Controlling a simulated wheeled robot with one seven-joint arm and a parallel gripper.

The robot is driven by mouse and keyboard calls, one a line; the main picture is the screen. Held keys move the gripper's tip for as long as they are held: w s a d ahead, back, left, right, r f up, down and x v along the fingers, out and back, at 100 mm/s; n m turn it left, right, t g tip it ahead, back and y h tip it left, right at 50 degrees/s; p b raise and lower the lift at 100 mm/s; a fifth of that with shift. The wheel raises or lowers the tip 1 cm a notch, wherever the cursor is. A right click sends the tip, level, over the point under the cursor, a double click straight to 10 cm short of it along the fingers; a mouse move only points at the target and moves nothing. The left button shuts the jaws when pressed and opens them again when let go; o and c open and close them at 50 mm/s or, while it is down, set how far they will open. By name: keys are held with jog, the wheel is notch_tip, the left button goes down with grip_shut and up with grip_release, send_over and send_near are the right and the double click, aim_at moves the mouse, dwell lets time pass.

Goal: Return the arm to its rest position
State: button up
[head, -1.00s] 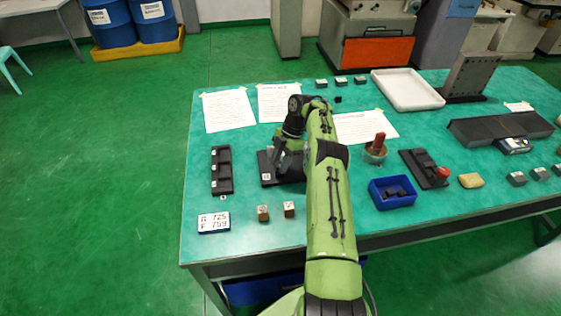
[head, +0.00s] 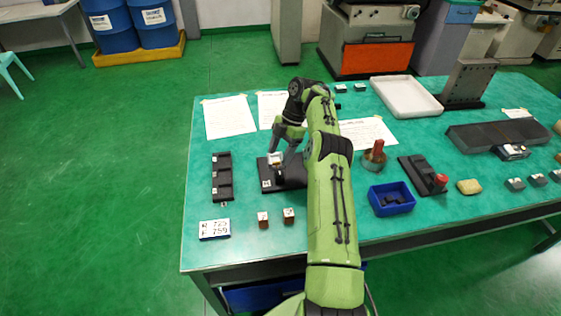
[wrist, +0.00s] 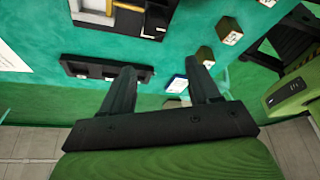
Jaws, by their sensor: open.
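My green arm reaches from the bottom of the head view over the table's front edge. My gripper (head: 287,144) is above the black plate (head: 268,181) on the table, its fingers pointing down toward a small light block (head: 275,158). In the wrist view my gripper (wrist: 165,85) has its two dark fingers spread apart, with nothing between them. The light block also shows in the wrist view at the top on the black fixture (wrist: 140,26), apart from the fingers. My arm hides part of the plate.
A black slotted tray (head: 222,177), a number display (head: 214,229) and two small brown blocks (head: 263,220) lie left of my arm. A blue bin (head: 391,198) and a pot with a red-brown handle (head: 375,157) stand to the right.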

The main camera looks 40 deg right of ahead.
jog(key=shift+r, duration=0.95)
jog(key=a+r+m+h, duration=0.2)
jog(key=a+r+m, duration=0.1)
jog(key=a+r, duration=0.9)
jog(key=s+a+r+m+t+h, duration=0.1)
jog(key=s+a+r+m+t, duration=0.1)
jog(key=s+a+r+m, duration=0.4)
jog(key=s+a+r+m+t+h, duration=0.1)
jog(key=s+a+r+m, duration=0.35)
jog(key=s, duration=0.75)
jog(key=s+f+m+t, duration=0.1)
jog(key=s+f+m, duration=0.1)
jog(key=s, duration=0.4)
jog(key=s+a+f+m+t, duration=0.1)
jog(key=s+f+m, duration=0.1)
jog(key=s, duration=0.4)
jog(key=shift+s+a+f+m+t, duration=0.2)
jog(key=shift+a+f+m+t, duration=0.1)
jog(key=shift+m+t, duration=0.15)
